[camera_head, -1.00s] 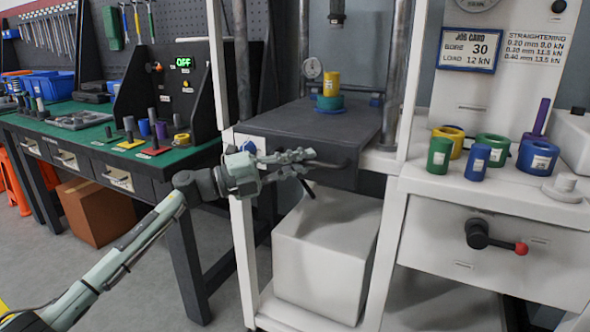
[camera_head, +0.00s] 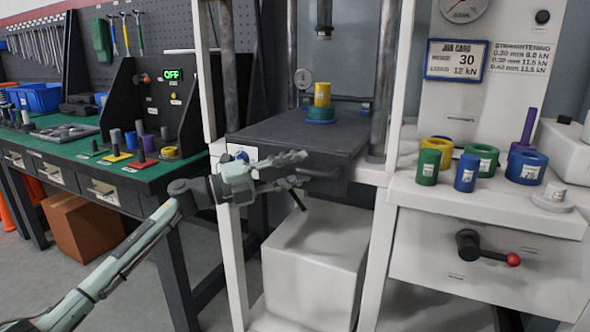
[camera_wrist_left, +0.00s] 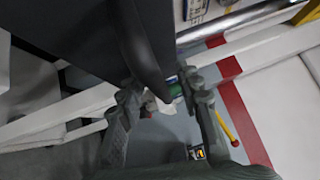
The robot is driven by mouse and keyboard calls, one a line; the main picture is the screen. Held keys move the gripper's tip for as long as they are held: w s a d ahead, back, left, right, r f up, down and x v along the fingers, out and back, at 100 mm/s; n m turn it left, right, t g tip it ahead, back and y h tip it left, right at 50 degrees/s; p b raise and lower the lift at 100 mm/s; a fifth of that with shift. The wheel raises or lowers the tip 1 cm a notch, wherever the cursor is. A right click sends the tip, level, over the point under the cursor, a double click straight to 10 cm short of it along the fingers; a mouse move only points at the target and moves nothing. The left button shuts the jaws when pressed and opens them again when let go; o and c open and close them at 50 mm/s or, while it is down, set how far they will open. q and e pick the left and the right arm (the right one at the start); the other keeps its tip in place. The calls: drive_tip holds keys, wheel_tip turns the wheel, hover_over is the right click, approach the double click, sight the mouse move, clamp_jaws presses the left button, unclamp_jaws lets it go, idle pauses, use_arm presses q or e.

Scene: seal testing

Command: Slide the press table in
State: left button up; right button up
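The press table (camera_head: 285,132) is a dark grey slab between the press uprights, with its front edge and dark handle (camera_head: 326,173) toward me. A yellow cylinder (camera_head: 322,95) stands in a teal ring (camera_head: 321,114) on it, roughly under the ram (camera_head: 323,27). My left gripper (camera_head: 305,168) is at the front of the table by the handle, with its fingers spread apart. In the left wrist view the dark handle (camera_wrist_left: 143,60) reaches toward the gap between the two fingertips (camera_wrist_left: 163,92). Contact cannot be told. My right gripper is not in view.
A white block (camera_head: 315,260) stands under the table. On the right bench are a green cylinder (camera_head: 428,167), a blue cylinder (camera_head: 466,172) and several rings. A red-knobbed lever (camera_head: 490,250) sticks out below. A green-topped workbench (camera_head: 75,148) stands left.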

use_arm(q)
drive_tip(key=v, duration=1.2)
drive_tip(key=shift+c, duration=0.5)
idle(1.1)
